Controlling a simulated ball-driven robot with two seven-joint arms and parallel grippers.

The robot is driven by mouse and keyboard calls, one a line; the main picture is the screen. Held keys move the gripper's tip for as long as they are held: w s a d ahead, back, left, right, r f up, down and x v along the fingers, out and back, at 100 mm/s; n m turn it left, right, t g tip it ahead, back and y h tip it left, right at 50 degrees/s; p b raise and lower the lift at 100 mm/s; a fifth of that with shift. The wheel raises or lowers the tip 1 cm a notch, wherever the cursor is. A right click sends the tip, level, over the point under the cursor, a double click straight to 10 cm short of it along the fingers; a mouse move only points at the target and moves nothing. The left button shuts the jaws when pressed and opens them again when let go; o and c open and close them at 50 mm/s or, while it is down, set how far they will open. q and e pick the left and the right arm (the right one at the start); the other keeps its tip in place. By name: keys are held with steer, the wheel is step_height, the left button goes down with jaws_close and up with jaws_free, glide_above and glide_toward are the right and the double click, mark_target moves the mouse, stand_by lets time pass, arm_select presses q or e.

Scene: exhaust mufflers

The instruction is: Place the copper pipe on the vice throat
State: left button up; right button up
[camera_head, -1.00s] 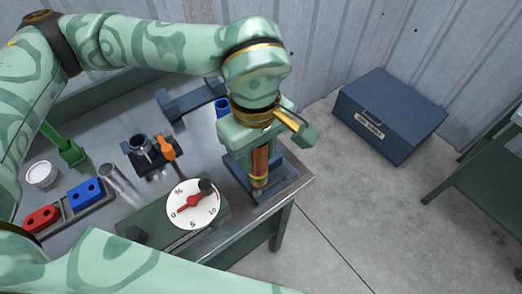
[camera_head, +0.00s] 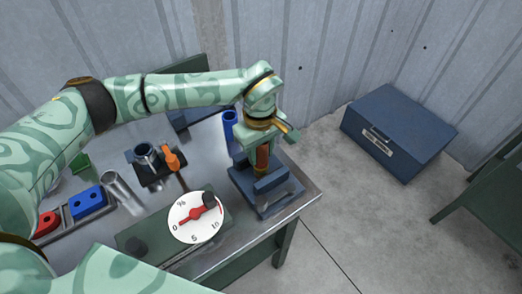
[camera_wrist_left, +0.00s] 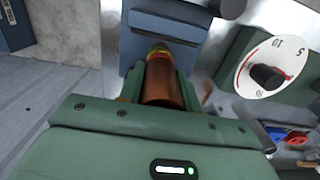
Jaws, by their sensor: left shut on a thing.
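My left gripper (camera_head: 262,148) is shut on the copper pipe (camera_head: 263,160), which hangs upright below it with a brass-coloured band at its lower end. The pipe also shows between the green fingers in the left wrist view (camera_wrist_left: 165,85). The blue vice (camera_head: 283,205) stands at the right front corner of the bench. The pipe's lower end is at the vice, behind its front jaw in the head view; whether it touches the throat I cannot tell. The vice shows at the top of the wrist view (camera_wrist_left: 165,28). My right gripper is not in view.
A dial gauge (camera_head: 196,217) is left of the vice. A blue cup (camera_head: 229,124) stands behind it. A holder with a metal tube (camera_head: 147,155) and an orange-handled tool (camera_head: 172,160) lie further left. A blue box (camera_head: 398,132) sits on the floor.

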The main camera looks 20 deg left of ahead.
arm_select(q)
steer(key=shift+f, duration=0.1)
steer(key=o, duration=1.2)
step_height(320, 180, up, 12)
steer(key=shift+w+a+r+p, duration=0.15)
steer(key=shift+p, duration=0.6)
